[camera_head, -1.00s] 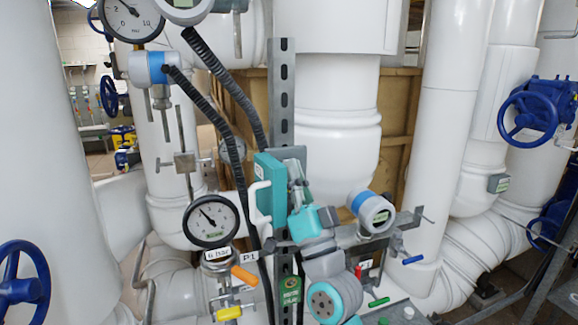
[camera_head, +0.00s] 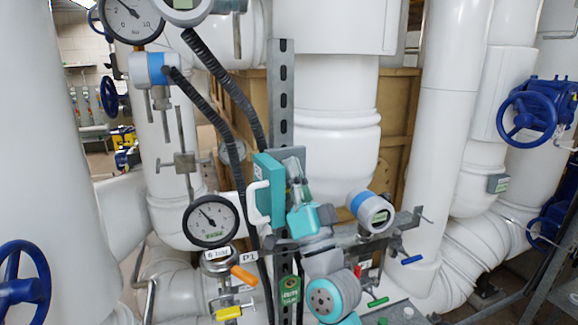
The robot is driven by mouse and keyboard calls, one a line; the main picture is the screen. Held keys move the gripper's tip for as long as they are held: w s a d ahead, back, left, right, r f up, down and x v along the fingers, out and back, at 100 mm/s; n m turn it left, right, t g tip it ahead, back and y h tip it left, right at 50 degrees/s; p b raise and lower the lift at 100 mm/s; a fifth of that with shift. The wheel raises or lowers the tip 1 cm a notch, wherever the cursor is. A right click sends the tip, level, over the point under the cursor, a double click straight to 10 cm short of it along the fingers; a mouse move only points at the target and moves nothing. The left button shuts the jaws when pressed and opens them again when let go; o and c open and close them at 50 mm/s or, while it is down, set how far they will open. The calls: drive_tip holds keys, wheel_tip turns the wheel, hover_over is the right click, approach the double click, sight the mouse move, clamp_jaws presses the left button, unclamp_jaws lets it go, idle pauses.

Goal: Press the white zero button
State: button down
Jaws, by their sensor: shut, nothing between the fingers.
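A small white round knob or button (camera_head: 408,312) shows at the bottom edge of the head view, beside a green one (camera_head: 383,321). I cannot read any zero mark on it. A teal box (camera_head: 268,185) with a white handle is at the slotted metal rail; its front face is not clearly visible. My gripper (camera_head: 296,184) is shut and empty, just right of the teal box, in front of the rail. It overlaps the box's right edge in the picture; I cannot tell whether they touch. My wrist and arm come up from below it.
A round gauge (camera_head: 210,221) with an orange lever (camera_head: 244,275) stands left of the rail. A transmitter with a blue band (camera_head: 371,210) is to the right, above a grey bracket (camera_head: 390,235). Black hoses (camera_head: 232,150) hang left of the rail. Large white pipes surround the space.

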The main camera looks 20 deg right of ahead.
drive_tip(key=shift+w+a+f, duration=0.1)
drive_tip(key=shift+w+f, duration=0.1)
drive_tip(key=shift+s+f, duration=0.15)
drive_tip(key=shift+f, duration=0.1)
drive_tip(key=shift+s, duration=0.55)
drive_tip(key=s, duration=0.5)
drive_tip(key=shift+s, duration=0.1)
idle(0.7)
